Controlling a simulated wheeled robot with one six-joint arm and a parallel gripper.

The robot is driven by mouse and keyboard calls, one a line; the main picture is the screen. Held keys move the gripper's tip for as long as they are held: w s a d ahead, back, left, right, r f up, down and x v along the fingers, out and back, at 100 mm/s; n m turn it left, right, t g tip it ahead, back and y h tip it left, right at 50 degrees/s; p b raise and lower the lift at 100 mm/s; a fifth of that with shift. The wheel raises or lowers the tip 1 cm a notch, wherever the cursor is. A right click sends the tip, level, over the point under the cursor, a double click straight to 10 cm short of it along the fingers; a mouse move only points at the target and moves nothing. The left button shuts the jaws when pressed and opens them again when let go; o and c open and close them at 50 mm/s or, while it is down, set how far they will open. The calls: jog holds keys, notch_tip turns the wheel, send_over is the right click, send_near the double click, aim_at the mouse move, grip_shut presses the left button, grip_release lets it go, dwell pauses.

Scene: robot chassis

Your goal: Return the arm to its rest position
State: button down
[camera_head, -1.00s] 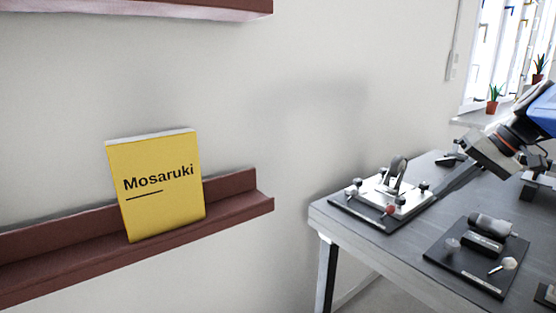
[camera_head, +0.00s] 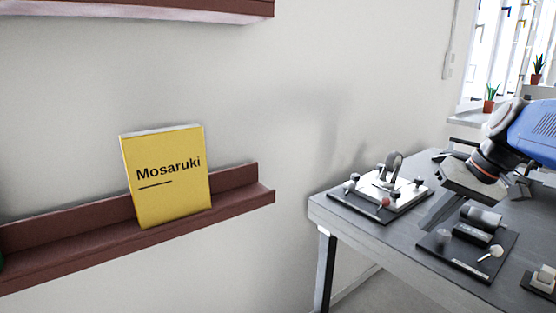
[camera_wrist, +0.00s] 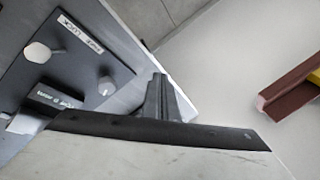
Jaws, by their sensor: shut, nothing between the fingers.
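My arm (camera_head: 535,128) is blue and comes in from the right edge of the head view. My gripper (camera_head: 430,221) hangs at its end, over the grey table and pointing down to the left. It is shut and empty. In the wrist view its closed fingers (camera_wrist: 158,82) show as a narrow dark wedge near the middle. The fingers appear close to the table's edge and apart from the boards; their exact height above the table I cannot tell.
The grey table (camera_head: 335,216) carries a board with a white block (camera_head: 402,192), a black lock board (camera_head: 455,262) and a smaller block at right (camera_head: 543,278). A yellow book (camera_head: 168,180) stands on a dark red wall shelf (camera_head: 60,252). Plants (camera_head: 490,98) stand by the window.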

jog(key=s+a+f+h, duration=0.2)
jog(key=s+f, duration=0.5)
jog(key=s+a+f+n+t+h, duration=0.1)
jog(key=s+a+f, duration=0.2)
jog(key=s+f, duration=0.4)
jog(key=shift+s+a+n+t+h, duration=0.3)
jog(key=shift+s+h, duration=0.05)
jog(key=shift+h, duration=0.05)
